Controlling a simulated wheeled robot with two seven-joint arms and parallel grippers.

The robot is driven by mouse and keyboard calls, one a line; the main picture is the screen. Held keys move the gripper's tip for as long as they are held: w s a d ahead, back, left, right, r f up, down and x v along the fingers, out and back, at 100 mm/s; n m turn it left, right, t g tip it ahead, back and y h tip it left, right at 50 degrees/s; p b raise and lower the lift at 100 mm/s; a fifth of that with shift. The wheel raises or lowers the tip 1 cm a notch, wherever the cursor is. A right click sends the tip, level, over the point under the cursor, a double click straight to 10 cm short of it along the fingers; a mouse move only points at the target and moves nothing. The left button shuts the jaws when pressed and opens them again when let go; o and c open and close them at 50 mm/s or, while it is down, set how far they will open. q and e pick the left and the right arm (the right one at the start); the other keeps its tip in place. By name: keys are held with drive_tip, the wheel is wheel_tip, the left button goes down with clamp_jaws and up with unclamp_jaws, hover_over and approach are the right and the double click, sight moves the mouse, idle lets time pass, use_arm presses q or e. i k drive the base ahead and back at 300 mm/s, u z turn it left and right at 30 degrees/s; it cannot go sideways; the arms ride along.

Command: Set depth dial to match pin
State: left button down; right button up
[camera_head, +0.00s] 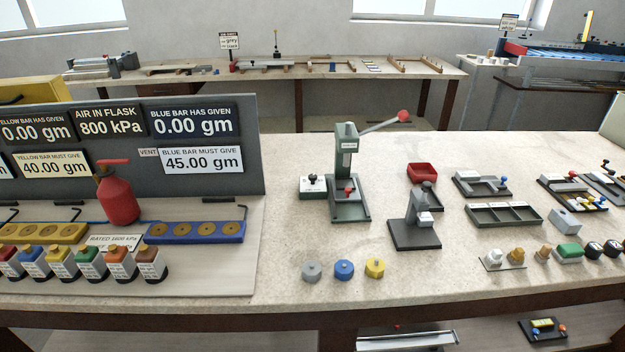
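A grey-green lever press (346,160) stands upright on the bench, its lever raised to the right with a red ball (403,116) at the end. A red knob (349,190) shows low on the press. A small white box with a black knob (313,186) sits at its left. A smaller dark grey stand (413,232) is to the right. Grey (311,271), blue (344,270) and yellow (375,268) round pieces lie in front. I cannot tell which part is the depth dial or which is the pin; no dial marking is readable. Neither gripper is in view.
A display board (215,180) with a red flask (118,195) and several small bottles fills the left. A red tray (422,173), a compartment tray (504,215) and several small fittings lie right. Bare benchtop (285,225) shows left of the press.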

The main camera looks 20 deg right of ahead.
sight(312, 177)
drive_tip(key=z, duration=0.05)
drive_tip(key=k, duration=0.55)
drive_tip(key=u, duration=0.8)
drive_tip(key=i, duration=1.35)
drive_tip(key=z, duration=0.75)
